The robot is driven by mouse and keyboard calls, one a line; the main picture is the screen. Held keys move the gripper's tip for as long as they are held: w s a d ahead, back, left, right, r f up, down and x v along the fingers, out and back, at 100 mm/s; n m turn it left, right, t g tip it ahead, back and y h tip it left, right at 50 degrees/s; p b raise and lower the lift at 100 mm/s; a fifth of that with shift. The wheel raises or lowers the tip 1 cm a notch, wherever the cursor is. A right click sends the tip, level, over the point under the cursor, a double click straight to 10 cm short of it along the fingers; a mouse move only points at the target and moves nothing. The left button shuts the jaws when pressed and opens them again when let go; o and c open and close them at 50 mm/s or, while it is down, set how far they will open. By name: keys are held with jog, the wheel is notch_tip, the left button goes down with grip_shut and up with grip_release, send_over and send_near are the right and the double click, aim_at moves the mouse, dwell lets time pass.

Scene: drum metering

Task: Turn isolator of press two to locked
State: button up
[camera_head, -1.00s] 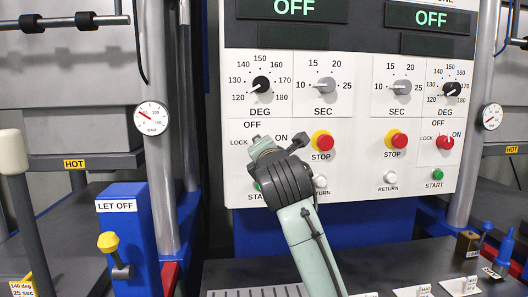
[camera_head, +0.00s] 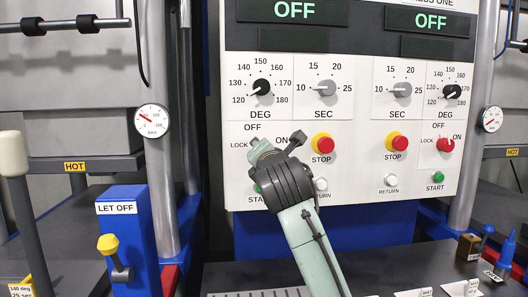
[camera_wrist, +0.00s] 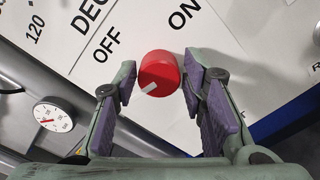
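The left press panel (camera_head: 236,100) carries an isolator with OFF, ON and LOCK labels. The right panel's partly cut heading ends in ONE. My gripper (camera_head: 266,149) is at the left panel's isolator and hides its knob in the head view. In the wrist view the red knob (camera_wrist: 158,72) sits between the two purple-padded fingers of my gripper (camera_wrist: 160,88). The fingers are apart, with a gap on the knob's left; contact on the right is unclear. A white mark shows at the knob's lower left, away from ON. LOCK is hidden in the wrist view.
A red stop button (camera_head: 323,143) and a white return button (camera_head: 320,184) sit right of my gripper. A green start button is partly covered. The right isolator (camera_head: 445,145) is red. A blue LET OFF post (camera_head: 125,230) stands at lower left.

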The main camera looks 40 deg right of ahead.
jog(key=shift+o, duration=1.3)
jog(key=v, duration=1.2)
